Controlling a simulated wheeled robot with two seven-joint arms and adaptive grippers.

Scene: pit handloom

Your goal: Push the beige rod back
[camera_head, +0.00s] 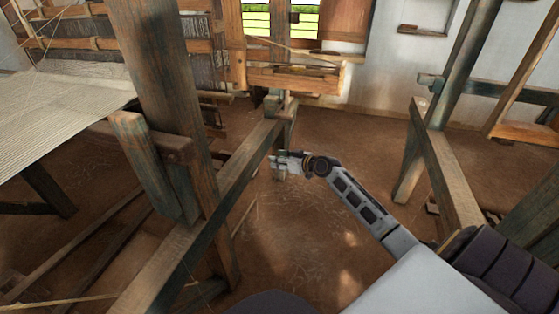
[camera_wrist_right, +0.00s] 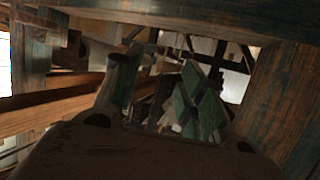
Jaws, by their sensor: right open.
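My right gripper (camera_head: 280,164) reaches in from the lower right in the head view, beside the long wooden beam of the loom. It is open, and I see nothing held in it. Its two fingers also show in the right wrist view (camera_wrist_right: 160,90), spread apart with a gap between them. A thin beige rod (camera_head: 62,302) shows at the lower left of the head view, low down and well away from the right gripper. I cannot tell whether this is the rod the task names. My left gripper is not in view.
A thick wooden post (camera_head: 160,60) and the long loom beam (camera_head: 225,190) stand left of my right gripper. Pale warp threads (camera_head: 60,110) stretch at the left. A second wooden frame (camera_head: 450,180) stands at the right. The earthen floor (camera_head: 300,235) between is mostly clear.

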